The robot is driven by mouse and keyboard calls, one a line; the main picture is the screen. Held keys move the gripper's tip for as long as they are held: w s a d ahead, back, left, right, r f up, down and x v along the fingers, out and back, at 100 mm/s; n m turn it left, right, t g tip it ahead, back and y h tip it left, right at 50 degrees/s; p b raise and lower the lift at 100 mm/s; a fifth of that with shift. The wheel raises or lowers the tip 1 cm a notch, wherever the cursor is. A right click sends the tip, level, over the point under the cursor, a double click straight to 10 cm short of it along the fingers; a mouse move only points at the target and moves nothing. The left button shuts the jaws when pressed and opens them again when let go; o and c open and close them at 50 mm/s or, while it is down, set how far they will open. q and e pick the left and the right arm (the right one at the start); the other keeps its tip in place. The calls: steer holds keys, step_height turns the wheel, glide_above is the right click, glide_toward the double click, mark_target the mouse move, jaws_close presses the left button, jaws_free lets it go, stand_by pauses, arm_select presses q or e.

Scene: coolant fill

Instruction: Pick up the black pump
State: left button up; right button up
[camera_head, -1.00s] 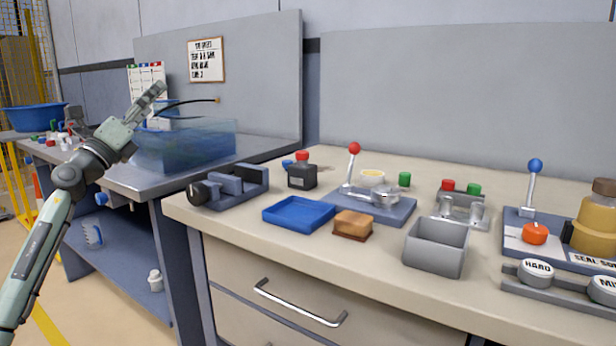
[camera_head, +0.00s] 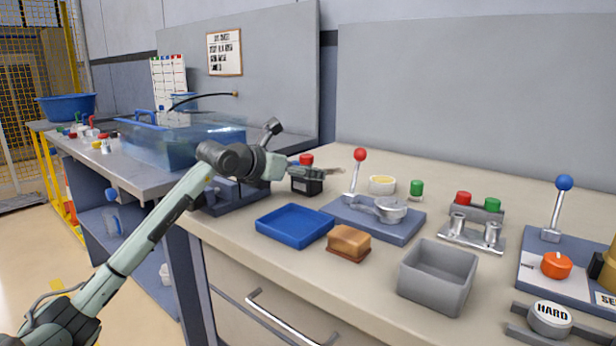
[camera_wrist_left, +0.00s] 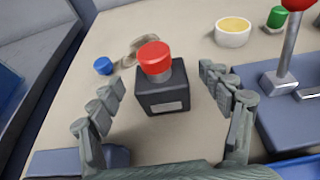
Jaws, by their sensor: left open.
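The black pump is a small dark block with a red knob on top and a pale label on its front. It stands upright on the beige counter in the head view (camera_head: 306,184), partly hidden by my left gripper (camera_head: 318,170). It also shows in the left wrist view (camera_wrist_left: 163,98). There my left gripper (camera_wrist_left: 160,78) is open, with one finger to each side of the pump and a visible gap on both sides. The pump is not held. My right gripper is in neither view.
A blue cap (camera_wrist_left: 103,66) lies left of the pump. A red-knobbed lever fixture (camera_head: 370,218), a yellow-filled bowl (camera_head: 382,185) and a green cap (camera_head: 417,188) stand to its right. A blue tray (camera_head: 294,226) lies in front. Bare counter surrounds the pump closely.

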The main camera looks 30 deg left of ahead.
arm_select(q)
steer(key=shift+x, duration=1.05)
steer(key=shift+r, duration=0.1)
steer(key=c, duration=1.4)
